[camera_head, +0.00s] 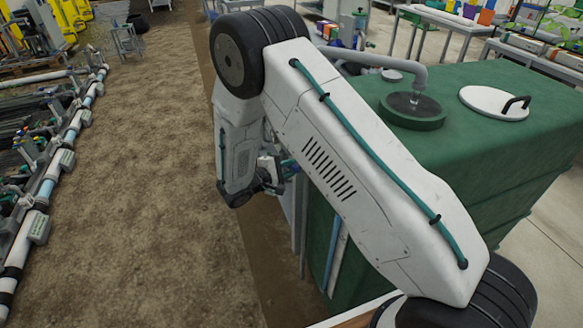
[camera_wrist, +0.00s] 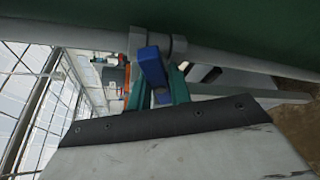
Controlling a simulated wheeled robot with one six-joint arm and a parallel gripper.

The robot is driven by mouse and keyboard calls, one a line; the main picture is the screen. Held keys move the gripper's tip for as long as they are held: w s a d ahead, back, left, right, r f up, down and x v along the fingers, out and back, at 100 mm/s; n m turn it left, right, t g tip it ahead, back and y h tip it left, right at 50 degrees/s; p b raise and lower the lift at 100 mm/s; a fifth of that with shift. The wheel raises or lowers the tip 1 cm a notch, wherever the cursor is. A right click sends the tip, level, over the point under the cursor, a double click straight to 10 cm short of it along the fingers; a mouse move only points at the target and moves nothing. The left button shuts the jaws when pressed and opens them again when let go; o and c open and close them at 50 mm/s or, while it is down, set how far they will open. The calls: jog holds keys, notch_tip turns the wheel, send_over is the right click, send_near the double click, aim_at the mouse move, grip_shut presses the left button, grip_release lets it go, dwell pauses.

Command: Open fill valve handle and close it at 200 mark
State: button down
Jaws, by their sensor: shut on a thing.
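The blue fill valve handle (camera_wrist: 152,66) is in the middle of the wrist view, below a grey valve body (camera_wrist: 172,44) on a grey pipe. My gripper (camera_wrist: 160,80) has its teal fingers on either side of the handle and is shut on it. In the head view my gripper (camera_head: 289,168) is beside the green tank (camera_head: 480,125), and the handle cannot be made out there. A pale blue strip (camera_head: 335,262), perhaps the level gauge, runs down the tank's near side, partly behind my arm. No 200 mark or liquid level can be read.
A grey pipe (camera_head: 395,62) bends down into the tank's top. A white lid (camera_head: 494,103) with a black handle sits there too. Pipes and valves (camera_head: 55,175) line the left side. The dirt floor (camera_head: 150,200) between them is clear.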

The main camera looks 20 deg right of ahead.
jog(key=m, duration=0.2)
jog(key=m+t+h, duration=0.1)
jog(key=m, duration=0.1)
jog(key=shift+m+h, duration=0.3)
jog(key=shift+m, duration=0.1)
dwell(0.5)
jog(key=c, duration=1.4)
grip_release()
jog(key=shift+o, duration=0.2)
jog(key=shift+t, duration=0.4)
jog(key=v, duration=0.8)
